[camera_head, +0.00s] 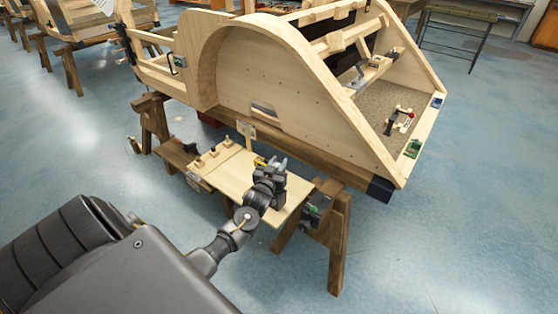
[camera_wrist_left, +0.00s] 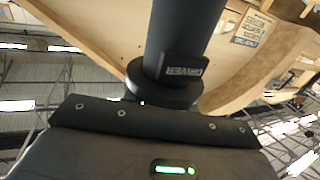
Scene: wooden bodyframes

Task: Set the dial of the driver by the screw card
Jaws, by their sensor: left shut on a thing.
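The driver (camera_wrist_left: 178,50) fills the middle of the left wrist view as a thick dark cylinder with a round flange and a block lettered DRIVER. My left gripper (camera_head: 270,172) is over the pale work board in the head view, shut on the driver. Its fingertips are not clear in the wrist view, where a dark body with a lit green bar shows below. A small card with dark print (camera_wrist_left: 252,30) is at the upper right of the wrist view; I cannot read it or tell if it is the screw card. No dial setting is readable. My right gripper is out of view.
The pale work board (camera_head: 232,178) sits on wooden trestles (camera_head: 340,240), with several small pegs at its left. A large curved wooden bodyframe (camera_head: 232,80) stands right behind it. A small upright card (camera_head: 246,130) is at the board's back edge. Blue floor is open at right.

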